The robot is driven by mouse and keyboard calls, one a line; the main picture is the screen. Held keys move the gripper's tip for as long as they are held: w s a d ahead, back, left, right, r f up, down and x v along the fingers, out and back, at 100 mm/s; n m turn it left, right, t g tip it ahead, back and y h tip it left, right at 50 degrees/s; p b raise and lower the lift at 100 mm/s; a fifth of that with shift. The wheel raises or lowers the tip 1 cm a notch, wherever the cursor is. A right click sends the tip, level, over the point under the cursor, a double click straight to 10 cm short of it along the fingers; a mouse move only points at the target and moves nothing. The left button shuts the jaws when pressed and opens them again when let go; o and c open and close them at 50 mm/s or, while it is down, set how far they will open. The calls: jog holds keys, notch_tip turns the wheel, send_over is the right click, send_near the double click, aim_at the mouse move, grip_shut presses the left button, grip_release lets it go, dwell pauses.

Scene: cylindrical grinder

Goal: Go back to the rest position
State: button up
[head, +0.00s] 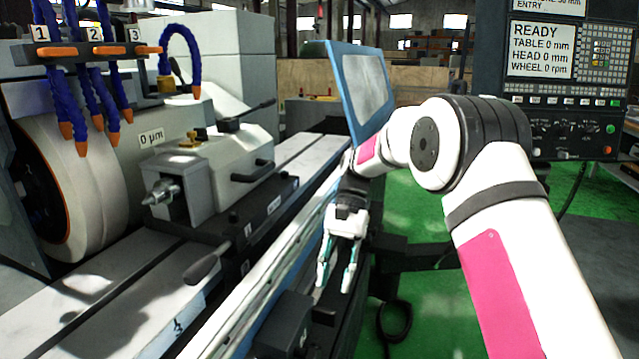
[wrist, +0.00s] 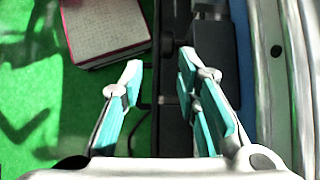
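My gripper (head: 337,280) hangs pointing down in front of the grinder, over the dark ledge along the machine's front. Its fingers with teal pads are apart and nothing is between them. In the wrist view my gripper (wrist: 160,80) also shows open and empty, with the dark ledge and green floor below it. My white and pink arm reaches in from the right of the head view.
The grinding wheel (head: 85,160), blue coolant hoses (head: 103,70) and tailstock (head: 185,185) are on the left. A blue-framed door panel (head: 362,85) stands behind my gripper. The control panel (head: 560,80) is at the upper right. Green floor (head: 425,310) is open below my arm.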

jog(key=s+d+r+n+t+h+p, duration=0.1)
jog(key=s+d+r+t, duration=0.2)
jog(key=s+d+r, duration=0.35)
jog(key=s+d+r+n+t+h+p, duration=0.1)
jog(key=s+d+r+t, duration=0.2)
jog(key=s+r, duration=0.6)
jog(key=s+d+t, duration=0.3)
jog(key=s, duration=0.4)
jog(key=s+d+r+n+t+h+p, duration=0.1)
jog(key=s+d+t, duration=0.1)
jog(key=s, duration=0.6)
jog(key=shift+s+d+r+n+t+p, duration=0.15)
jog(key=shift+d+n+t+p, duration=0.2)
jog(key=shift+d, duration=0.35)
